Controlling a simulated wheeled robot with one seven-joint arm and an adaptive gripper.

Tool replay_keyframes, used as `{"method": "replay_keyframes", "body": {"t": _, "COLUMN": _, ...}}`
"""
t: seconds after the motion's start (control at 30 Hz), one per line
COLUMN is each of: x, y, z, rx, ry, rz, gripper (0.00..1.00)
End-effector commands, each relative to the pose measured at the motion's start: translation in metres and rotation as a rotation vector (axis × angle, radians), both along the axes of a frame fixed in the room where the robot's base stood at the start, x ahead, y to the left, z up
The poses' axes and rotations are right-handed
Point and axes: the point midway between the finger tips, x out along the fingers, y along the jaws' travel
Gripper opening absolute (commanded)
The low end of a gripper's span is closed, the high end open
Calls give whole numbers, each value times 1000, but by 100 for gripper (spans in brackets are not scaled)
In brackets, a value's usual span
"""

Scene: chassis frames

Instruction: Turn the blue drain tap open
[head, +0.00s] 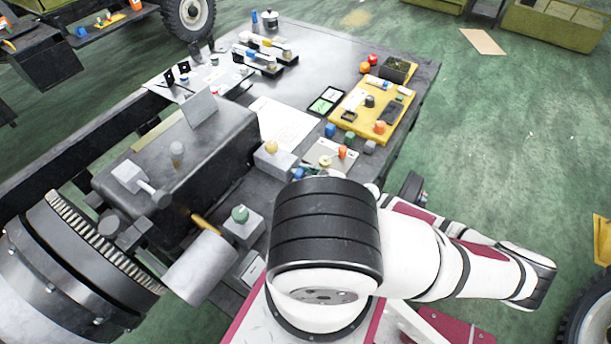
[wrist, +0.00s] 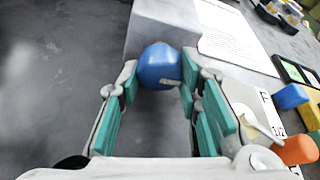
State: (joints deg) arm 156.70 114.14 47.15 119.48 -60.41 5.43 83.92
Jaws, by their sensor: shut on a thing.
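The blue rounded tap knob (wrist: 160,66) is in the upper middle of the wrist view, with a small pale label on its lower right side. A light grey block (wrist: 150,32) shows directly behind it. My gripper (wrist: 160,80) has its two teal-padded fingers on either side of the knob, closed against it near the fingertips. The knob's lower part and stem are hidden. In the head view my arm covers the gripper and most of the area around the knob, so the grip cannot be made out there.
A green knob (head: 240,213) and a yellow knob (head: 271,147) stand on grey blocks nearby. A white sheet (wrist: 235,35) lies beyond the blue knob. A blue cube (wrist: 291,96) and an orange piece (wrist: 296,150) are close on the right. A large grey cylinder (head: 200,268) is at lower left.

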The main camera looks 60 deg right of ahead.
Motion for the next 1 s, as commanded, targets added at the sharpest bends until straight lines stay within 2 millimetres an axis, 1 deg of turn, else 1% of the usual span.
{"method": "replay_keyframes", "body": {"t": 0.2, "x": 0, "y": 1, "z": 1, "rx": -130, "ry": 12, "rz": -2, "gripper": 4}}
{"method": "replay_keyframes", "body": {"t": 0.33, "x": 1, "y": 1, "z": 1, "rx": -184, "ry": 20, "rz": 1, "gripper": 4}}
{"method": "replay_keyframes", "body": {"t": 0.7, "x": 1, "y": 1, "z": 1, "rx": -202, "ry": 22, "rz": 2, "gripper": 4}}
{"method": "replay_keyframes", "body": {"t": 0.73, "x": 1, "y": 1, "z": 1, "rx": -201, "ry": 22, "rz": 1, "gripper": 36}}
{"method": "replay_keyframes", "body": {"t": 0.77, "x": 1, "y": 1, "z": 0, "rx": -201, "ry": 22, "rz": 1, "gripper": 43}}
{"method": "replay_keyframes", "body": {"t": 0.8, "x": 1, "y": 1, "z": 0, "rx": -201, "ry": 22, "rz": 1, "gripper": 52}}
{"method": "replay_keyframes", "body": {"t": 1.0, "x": 1, "y": 1, "z": 0, "rx": -201, "ry": 23, "rz": 1, "gripper": 52}}
